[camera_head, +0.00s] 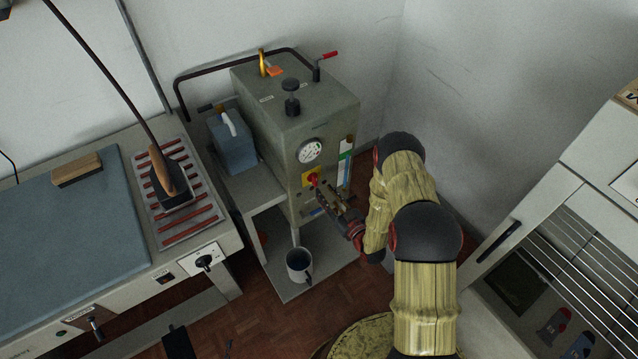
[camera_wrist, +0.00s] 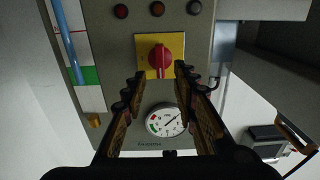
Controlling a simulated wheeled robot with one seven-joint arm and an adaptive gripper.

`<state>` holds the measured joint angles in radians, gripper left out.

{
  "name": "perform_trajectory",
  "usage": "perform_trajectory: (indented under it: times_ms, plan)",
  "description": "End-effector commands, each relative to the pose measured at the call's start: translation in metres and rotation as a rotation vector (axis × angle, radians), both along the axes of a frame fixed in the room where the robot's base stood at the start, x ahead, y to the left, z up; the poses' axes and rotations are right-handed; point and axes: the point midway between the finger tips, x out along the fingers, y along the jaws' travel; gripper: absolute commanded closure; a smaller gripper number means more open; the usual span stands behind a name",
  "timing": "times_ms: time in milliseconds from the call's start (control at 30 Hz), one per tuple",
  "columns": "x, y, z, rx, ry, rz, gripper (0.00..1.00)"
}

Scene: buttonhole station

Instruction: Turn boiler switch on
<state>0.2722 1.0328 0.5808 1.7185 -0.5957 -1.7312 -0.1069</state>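The boiler (camera_head: 318,132) is a grey-green box on a low stand by the wall. Its switch is a red rotary knob (camera_head: 313,179) on a yellow plate on the front face, below the round pressure gauge (camera_head: 310,151). In the wrist view the red knob (camera_wrist: 160,58) lies just beyond the fingertips, roughly midway between them, its narrow grip pointing down the picture toward the gauge (camera_wrist: 166,121). My gripper (camera_wrist: 158,80) is open, with a finger on each side and nothing between them. I cannot tell whether a fingertip touches the plate.
Several small round lamps (camera_wrist: 157,9) sit beside the yellow plate. A mug (camera_head: 299,265) stands below the boiler. A blue container (camera_head: 232,143) is left of it. An ironing table (camera_head: 70,225) with an iron (camera_head: 168,180) is further left; a cabinet (camera_head: 560,210) stands right.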

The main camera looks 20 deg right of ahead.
Motion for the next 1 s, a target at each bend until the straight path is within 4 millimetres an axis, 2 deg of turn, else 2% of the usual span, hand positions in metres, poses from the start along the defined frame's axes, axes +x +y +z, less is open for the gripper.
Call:
perform_trajectory:
  times_ms: [200,400,767,1000]
  plan:
    - [0.034,0.012,-0.002,-0.002,-0.001,0.001,0.71]
    - [0.054,0.017,-0.001,-0.001,0.001,0.0,0.71]
    - [0.058,0.019,0.0,-0.001,0.002,-0.001,0.71]
    - [0.058,0.019,0.0,-0.001,0.002,-0.001,0.85]
